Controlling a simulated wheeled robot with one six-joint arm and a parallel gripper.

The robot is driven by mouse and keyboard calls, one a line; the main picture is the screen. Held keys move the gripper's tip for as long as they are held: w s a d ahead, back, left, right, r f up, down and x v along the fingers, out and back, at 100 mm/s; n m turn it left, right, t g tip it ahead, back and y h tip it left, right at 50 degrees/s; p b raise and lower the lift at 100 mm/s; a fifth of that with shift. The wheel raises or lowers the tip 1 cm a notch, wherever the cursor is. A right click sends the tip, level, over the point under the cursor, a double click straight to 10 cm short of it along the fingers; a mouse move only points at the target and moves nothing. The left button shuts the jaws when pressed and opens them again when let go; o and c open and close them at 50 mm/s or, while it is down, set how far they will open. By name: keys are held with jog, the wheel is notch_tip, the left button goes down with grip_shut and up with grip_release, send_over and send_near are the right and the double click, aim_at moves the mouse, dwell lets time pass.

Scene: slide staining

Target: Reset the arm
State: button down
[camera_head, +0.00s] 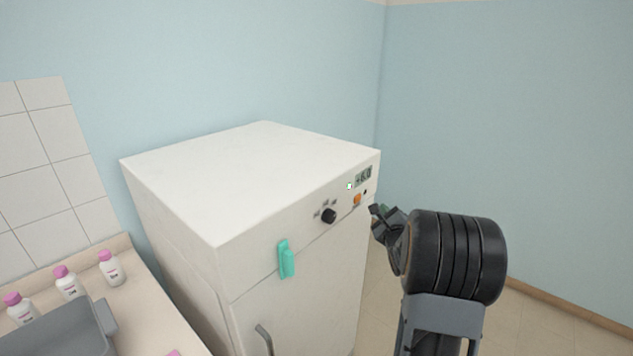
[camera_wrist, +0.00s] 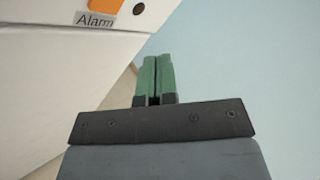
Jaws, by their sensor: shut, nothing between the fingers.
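My gripper (camera_head: 379,212) is at the right end of the white cabinet's front, close to its control panel, with my dark arm behind it. In the wrist view my gripper (camera_wrist: 157,68) has its two green fingers together, with nothing between them. The white cabinet (camera_head: 250,180) stands upright and its door is shut. Its panel shows a small display (camera_head: 363,176), an orange switch (camera_head: 357,200) and a black knob (camera_head: 328,215). In the wrist view the orange switch (camera_wrist: 104,5) shows above an "Alarm" label. I cannot tell whether the fingertips touch the cabinet.
At the lower left, a counter (camera_head: 150,310) holds several white bottles with pink caps (camera_head: 112,268) and a grey tray (camera_head: 108,318). Open floor (camera_head: 540,320) lies to the right, below the blue wall.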

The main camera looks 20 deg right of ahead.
notch_tip(320, 180, down, 8)
jog(key=s+d+n+g, duration=0.1)
jog(key=s+n+g, duration=0.2)
jog(key=n+g, duration=0.3)
jog(key=s+a+f+n+g+y, duration=0.1)
jog(key=s+a+f+n+g, duration=0.1)
jog(key=s+a+n+g, duration=0.55)
jog(key=s+a+r+n+y, duration=0.1)
jog(key=s+a+r+n, duration=0.2)
jog(key=a, duration=0.4)
jog(key=s+a+r+n+y, duration=0.2)
jog(key=s+a+r+n, duration=0.1)
jog(key=s+a+n, duration=0.2)
jog(key=s+a+r+n+y, duration=0.1)
jog(key=s+a+n, duration=0.3)
jog(key=a+n, duration=0.4)
jog(key=shift+s+a+r+y, duration=0.35)
jog(key=shift+a+r, duration=0.25)
jog(key=shift+r, duration=0.3)
